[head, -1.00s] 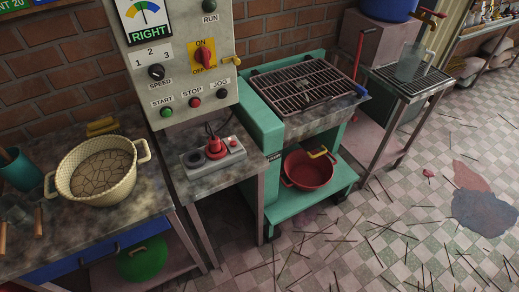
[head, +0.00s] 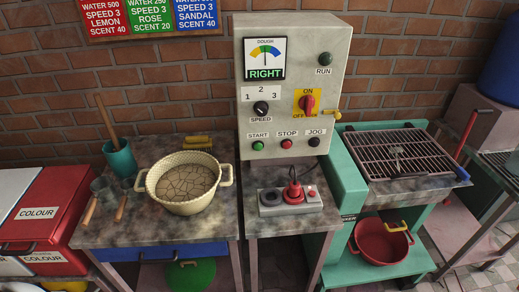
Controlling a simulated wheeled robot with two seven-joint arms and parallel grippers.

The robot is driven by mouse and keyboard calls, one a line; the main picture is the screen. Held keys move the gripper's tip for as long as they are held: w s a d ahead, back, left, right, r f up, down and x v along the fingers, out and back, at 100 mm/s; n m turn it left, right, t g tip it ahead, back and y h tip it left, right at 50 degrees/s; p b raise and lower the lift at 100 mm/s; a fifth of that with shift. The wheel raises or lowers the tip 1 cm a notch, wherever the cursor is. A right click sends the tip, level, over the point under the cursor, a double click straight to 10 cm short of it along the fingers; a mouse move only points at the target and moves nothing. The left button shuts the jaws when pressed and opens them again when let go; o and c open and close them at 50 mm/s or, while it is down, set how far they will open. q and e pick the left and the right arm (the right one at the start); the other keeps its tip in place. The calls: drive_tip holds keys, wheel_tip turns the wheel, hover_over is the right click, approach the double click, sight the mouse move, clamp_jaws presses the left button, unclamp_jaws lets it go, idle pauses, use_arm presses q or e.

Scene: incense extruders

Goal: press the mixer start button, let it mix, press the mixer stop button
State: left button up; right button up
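The grey control box (head: 293,90) stands on the middle table against the brick wall. Its green START button (head: 258,146), red STOP button (head: 286,144) and black JOG button (head: 314,141) sit in a row at the bottom. The black speed knob (head: 261,108) is under the numbers 1, 2, 3. The red switch (head: 307,103) is on a yellow ON/OFF plate. The dough gauge (head: 265,55) reads RIGHT. The teal mixer (head: 347,172) with a dark grate is to the right. Neither gripper shows.
A cream pot (head: 187,183) of cracked dough, a teal cup (head: 121,160) and scoops stand on the left table. A red pot (head: 381,243) sits on the teal shelf. A recipe board (head: 153,14) hangs above.

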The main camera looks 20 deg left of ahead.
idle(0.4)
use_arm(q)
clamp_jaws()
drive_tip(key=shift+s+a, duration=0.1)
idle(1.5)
